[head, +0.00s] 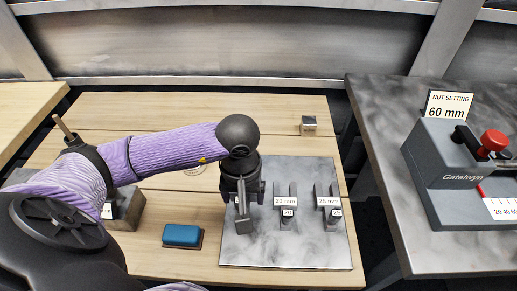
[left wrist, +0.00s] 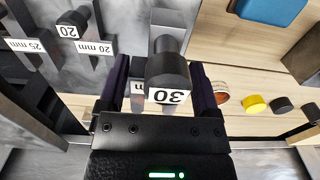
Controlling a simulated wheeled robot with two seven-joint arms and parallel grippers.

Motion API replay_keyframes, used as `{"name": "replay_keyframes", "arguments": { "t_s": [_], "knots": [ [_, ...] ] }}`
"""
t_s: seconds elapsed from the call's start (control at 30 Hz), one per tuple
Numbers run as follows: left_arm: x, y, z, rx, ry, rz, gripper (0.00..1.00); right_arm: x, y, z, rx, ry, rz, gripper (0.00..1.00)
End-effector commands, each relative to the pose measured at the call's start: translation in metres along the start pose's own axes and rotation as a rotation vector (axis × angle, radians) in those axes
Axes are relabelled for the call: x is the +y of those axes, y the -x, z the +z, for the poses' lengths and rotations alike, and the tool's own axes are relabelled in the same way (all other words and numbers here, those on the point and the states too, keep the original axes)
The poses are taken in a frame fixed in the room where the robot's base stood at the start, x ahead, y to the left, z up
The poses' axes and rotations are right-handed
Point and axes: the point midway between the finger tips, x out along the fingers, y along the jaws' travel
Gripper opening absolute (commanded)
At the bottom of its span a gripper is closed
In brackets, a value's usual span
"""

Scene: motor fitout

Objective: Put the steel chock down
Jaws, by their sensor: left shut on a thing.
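A steel chock (head: 243,220) marked 30 hangs or stands under my left gripper (head: 243,190), over the left part of the grey metal plate (head: 300,250). In the left wrist view, its dark rounded end with the "30" tag (left wrist: 170,96) sits between the two fingers of my left gripper (left wrist: 165,85), which is shut on it. A partly hidden label ending in "m" shows behind it. I cannot tell whether the chock touches the plate. My right gripper is in neither view.
Chocks marked 20 (head: 288,213) and 25 (head: 335,213) stand on the plate to the right, with mm labels. A blue block (head: 182,235) lies left of the plate. A small block (head: 308,125) sits behind it. A grey Gatelwyn device (head: 450,160) stands on the right bench.

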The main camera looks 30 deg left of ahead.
Motion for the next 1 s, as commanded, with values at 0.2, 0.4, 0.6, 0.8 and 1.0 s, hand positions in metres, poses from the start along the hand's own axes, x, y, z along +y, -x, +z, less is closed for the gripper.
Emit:
{"name": "replay_keyframes", "arguments": {
  "t_s": [0.2, 0.4, 0.6, 0.8, 1.0],
  "knots": [
    [0.001, -0.036, 0.000, -0.001, -0.001, 0.001, 0.00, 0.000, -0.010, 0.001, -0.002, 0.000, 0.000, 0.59],
    [0.001, -0.069, 0.000, -0.001, -0.001, 0.002, 0.00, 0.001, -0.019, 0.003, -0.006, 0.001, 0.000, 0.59],
    [0.001, -0.068, -0.001, 0.002, -0.002, 0.002, 0.00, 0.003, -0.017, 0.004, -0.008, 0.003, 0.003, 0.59],
    [0.001, -0.071, 0.000, 0.000, -0.003, 0.001, 0.90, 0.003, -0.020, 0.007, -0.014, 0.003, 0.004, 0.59],
    [0.001, -0.070, 0.000, 0.000, -0.003, 0.001, 1.00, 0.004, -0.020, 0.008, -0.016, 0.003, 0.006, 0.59]
  ]
}}
